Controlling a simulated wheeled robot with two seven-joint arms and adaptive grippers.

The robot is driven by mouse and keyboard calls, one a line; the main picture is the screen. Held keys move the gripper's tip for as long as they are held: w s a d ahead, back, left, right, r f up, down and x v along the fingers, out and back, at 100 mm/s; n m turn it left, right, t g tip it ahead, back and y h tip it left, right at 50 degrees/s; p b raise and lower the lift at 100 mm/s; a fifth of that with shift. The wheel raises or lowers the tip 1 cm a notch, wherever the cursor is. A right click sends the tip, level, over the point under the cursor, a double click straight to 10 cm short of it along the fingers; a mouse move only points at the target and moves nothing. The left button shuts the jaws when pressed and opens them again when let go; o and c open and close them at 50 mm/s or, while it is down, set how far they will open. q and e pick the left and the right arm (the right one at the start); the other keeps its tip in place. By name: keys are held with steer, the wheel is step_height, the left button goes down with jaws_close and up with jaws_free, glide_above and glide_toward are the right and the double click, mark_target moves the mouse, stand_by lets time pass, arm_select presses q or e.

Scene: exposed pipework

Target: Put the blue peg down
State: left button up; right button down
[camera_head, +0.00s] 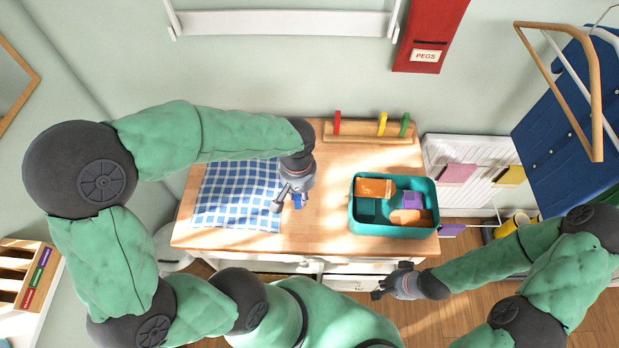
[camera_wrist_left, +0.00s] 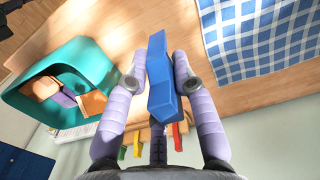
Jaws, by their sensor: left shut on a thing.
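My left gripper (camera_head: 291,200) is shut on the blue peg (camera_head: 299,202), over the wooden table (camera_head: 330,210) just right of the checkered cloth. In the left wrist view the blue peg (camera_wrist_left: 160,80) sits between the two fingers of my left gripper (camera_wrist_left: 158,85), with both ends sticking out. I cannot tell how high the peg is above the table. My right gripper (camera_head: 379,293) is at the table's front right, below the teal bin and away from the peg; its finger opening is unclear.
A blue-and-white checkered cloth (camera_head: 238,196) covers the table's left part. A teal bin (camera_head: 393,232) with orange and purple things stands at right. A wooden rack (camera_head: 362,136) at the back holds red, yellow and green pegs. A red holder labelled PEGS (camera_head: 431,30) hangs above.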

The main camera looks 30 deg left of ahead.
arm_select(q)
steer(key=w+f, duration=0.2)
steer(key=w, duration=0.1)
steer(key=w+a+f, duration=0.1)
steer(key=w+f, duration=0.2)
steer(key=w+a+f+b, duration=0.1)
steer(key=w+f, duration=0.1)
steer(key=w, duration=0.1)
steer(key=shift+a+f, duration=0.25)
steer(key=shift+w+a+f, duration=0.1)
steer(key=shift+w+f, duration=0.15)
steer(key=shift+f, duration=0.15)
steer(key=shift+f+b, duration=0.3)
steer(key=shift+f, duration=1.1)
steer(key=shift+f, duration=0.2)
steer(key=o, duration=0.9)
steer(key=shift+r, duration=0.1)
